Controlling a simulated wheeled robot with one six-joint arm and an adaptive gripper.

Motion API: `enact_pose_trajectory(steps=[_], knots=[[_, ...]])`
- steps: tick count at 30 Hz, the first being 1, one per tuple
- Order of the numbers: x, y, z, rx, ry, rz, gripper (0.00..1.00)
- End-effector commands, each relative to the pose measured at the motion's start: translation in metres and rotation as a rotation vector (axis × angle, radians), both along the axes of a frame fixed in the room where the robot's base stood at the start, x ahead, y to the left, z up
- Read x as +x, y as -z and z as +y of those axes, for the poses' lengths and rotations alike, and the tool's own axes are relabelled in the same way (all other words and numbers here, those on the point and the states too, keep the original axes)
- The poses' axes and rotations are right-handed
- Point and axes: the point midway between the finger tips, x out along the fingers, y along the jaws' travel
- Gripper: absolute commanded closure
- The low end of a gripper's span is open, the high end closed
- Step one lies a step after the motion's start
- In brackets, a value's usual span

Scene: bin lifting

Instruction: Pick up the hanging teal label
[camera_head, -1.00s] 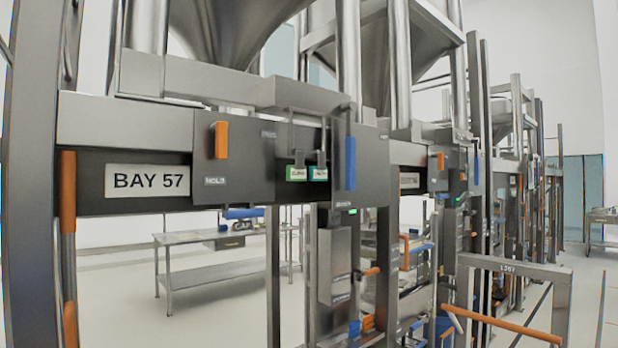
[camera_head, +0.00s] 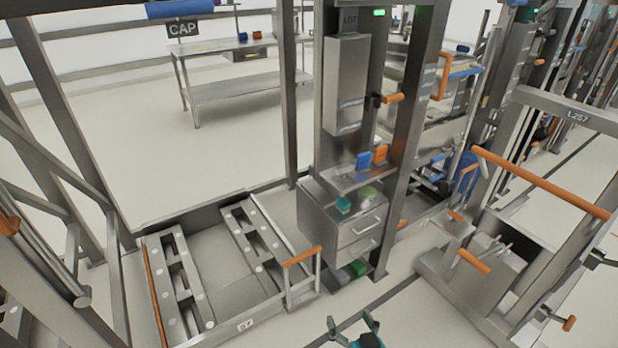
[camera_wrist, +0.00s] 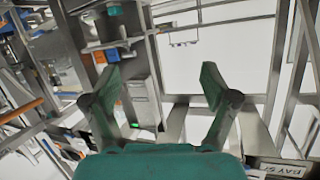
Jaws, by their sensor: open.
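My gripper (camera_head: 351,322) shows at the bottom edge of the head view, in front of the steel frame. In the wrist view my gripper (camera_wrist: 160,75) has its two teal fingers spread wide, with nothing between them.
A barrier with an orange bar (camera_head: 540,183) stands right. Open floor lies behind.

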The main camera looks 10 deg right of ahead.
Motion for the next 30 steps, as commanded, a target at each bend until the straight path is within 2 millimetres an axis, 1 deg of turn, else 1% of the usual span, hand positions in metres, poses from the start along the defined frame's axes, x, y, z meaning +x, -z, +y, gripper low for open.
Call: enact_pose_trajectory(steps=[1,3,5,6,8,9,11,12,14,15,17,18,20,21,23,24,26,27,29,30], knots=[[0.024,-0.010,-0.001,0.005,-0.003,-0.009,0.15],[0.051,-0.021,-0.003,0.014,-0.011,-0.006,0.15],[0.074,-0.031,-0.004,0.019,-0.017,-0.005,0.15],[0.089,-0.039,-0.004,0.024,-0.023,-0.004,0.15],[0.112,-0.053,-0.005,0.030,-0.031,-0.002,0.15],[0.126,-0.062,-0.006,0.033,-0.037,-0.002,0.15],[0.147,-0.078,-0.007,0.037,-0.045,0.000,0.15],[0.161,-0.089,-0.008,0.040,-0.052,0.001,0.15],[0.181,-0.107,-0.009,0.043,-0.062,0.002,0.15],[0.194,-0.120,-0.010,0.044,-0.068,0.003,0.15],[0.212,-0.140,-0.011,0.046,-0.078,0.004,0.15],[0.224,-0.154,-0.012,0.047,-0.086,0.005,0.15],[0.241,-0.177,-0.013,0.048,-0.098,0.006,0.15],[0.251,-0.192,-0.014,0.047,-0.105,0.007,0.15],[0.266,-0.216,-0.015,0.046,-0.117,0.008,0.15],[0.275,-0.234,-0.016,0.046,-0.125,0.008,0.15],[0.288,-0.259,-0.017,0.043,-0.137,0.010,0.15],[0.295,-0.278,-0.018,0.041,-0.146,0.010,0.15],[0.305,-0.305,-0.019,0.037,-0.158,0.012,0.15],[0.311,-0.324,-0.020,0.034,-0.167,0.013,0.15]])
